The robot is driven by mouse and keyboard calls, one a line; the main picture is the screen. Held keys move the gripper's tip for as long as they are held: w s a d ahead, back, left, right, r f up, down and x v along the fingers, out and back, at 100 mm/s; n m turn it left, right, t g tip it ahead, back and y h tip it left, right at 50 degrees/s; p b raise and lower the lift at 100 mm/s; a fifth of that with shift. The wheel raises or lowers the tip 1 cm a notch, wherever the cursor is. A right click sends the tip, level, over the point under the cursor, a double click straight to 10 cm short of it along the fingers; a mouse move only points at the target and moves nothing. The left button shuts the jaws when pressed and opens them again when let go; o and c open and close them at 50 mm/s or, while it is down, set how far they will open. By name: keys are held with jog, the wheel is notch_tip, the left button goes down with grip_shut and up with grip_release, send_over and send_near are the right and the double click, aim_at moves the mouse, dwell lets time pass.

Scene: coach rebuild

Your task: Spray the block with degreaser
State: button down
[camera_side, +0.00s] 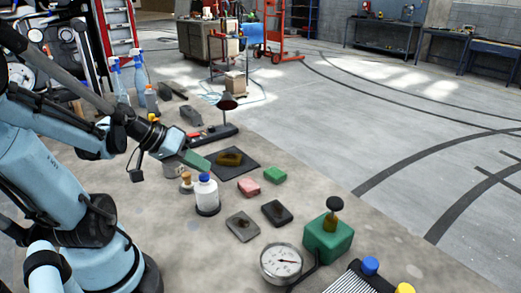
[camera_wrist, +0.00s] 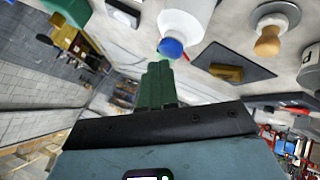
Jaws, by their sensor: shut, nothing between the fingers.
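A brown, greasy-looking block (camera_side: 229,158) lies on a dark square mat (camera_side: 246,165) on the bench; the block also shows in the wrist view (camera_wrist: 227,73). I cannot read which holds degreaser. My gripper (camera_side: 203,163), with green fingers, is shut and empty, just left of the mat in the side view. Its fingers (camera_wrist: 156,82) also show shut in the wrist view.
A white bottle with a blue cap (camera_side: 207,193) and a cork-topped jar (camera_side: 186,184) stand close to my gripper. The bench's right edge borders open floor.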

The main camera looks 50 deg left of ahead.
aim_at(200, 176)
jog(key=shift+f, duration=0.1)
dwell(0.6)
jog(key=shift+f, duration=0.35)
jog(key=shift+r, duration=0.55)
jog(key=shift+r, duration=2.9)
dwell(0.6)
